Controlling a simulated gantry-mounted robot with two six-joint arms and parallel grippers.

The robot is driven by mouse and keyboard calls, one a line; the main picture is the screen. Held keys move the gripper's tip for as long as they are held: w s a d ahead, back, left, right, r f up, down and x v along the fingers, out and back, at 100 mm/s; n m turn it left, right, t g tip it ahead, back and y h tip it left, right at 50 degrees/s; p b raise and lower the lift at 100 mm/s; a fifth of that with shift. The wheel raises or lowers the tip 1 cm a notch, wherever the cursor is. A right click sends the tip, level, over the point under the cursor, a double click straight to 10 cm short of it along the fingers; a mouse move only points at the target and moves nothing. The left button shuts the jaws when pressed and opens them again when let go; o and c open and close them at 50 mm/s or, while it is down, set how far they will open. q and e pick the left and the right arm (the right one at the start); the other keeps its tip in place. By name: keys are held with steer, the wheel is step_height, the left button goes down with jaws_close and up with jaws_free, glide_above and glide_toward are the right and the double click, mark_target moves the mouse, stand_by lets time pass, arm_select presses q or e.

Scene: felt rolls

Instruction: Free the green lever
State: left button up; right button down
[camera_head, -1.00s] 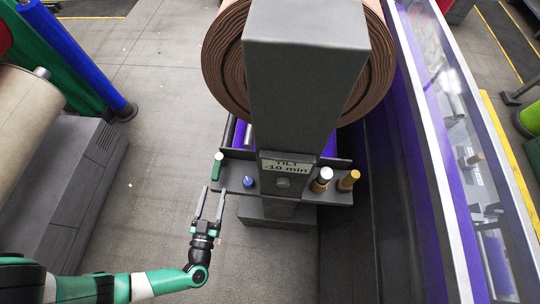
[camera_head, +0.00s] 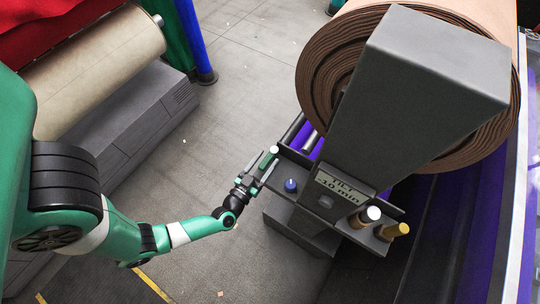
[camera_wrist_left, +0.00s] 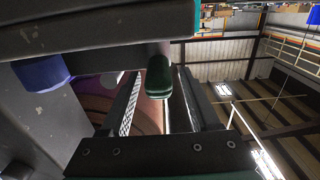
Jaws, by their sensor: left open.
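The green lever (camera_head: 268,157) sticks up at the left end of the grey control ledge (camera_head: 350,232), its top pale. In the left wrist view its dark green end (camera_wrist_left: 158,77) shows between the two finger lines, with a gap on both sides. My left gripper (camera_head: 266,165) is open around or just short of the lever; I cannot tell how deep the lever sits between the fingers. In the wrist view the open fingers (camera_wrist_left: 163,95) hold nothing. My right gripper is out of view.
A blue knob (camera_head: 290,185) stands close to the right of the lever. A white-topped lever (camera_head: 366,215) and a yellow lever (camera_head: 395,231) stand farther along the ledge.

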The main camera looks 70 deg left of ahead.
arm_select(q)
steer(key=shift+x, duration=1.4)
steer(key=shift+c, duration=0.3)
jaws_close()
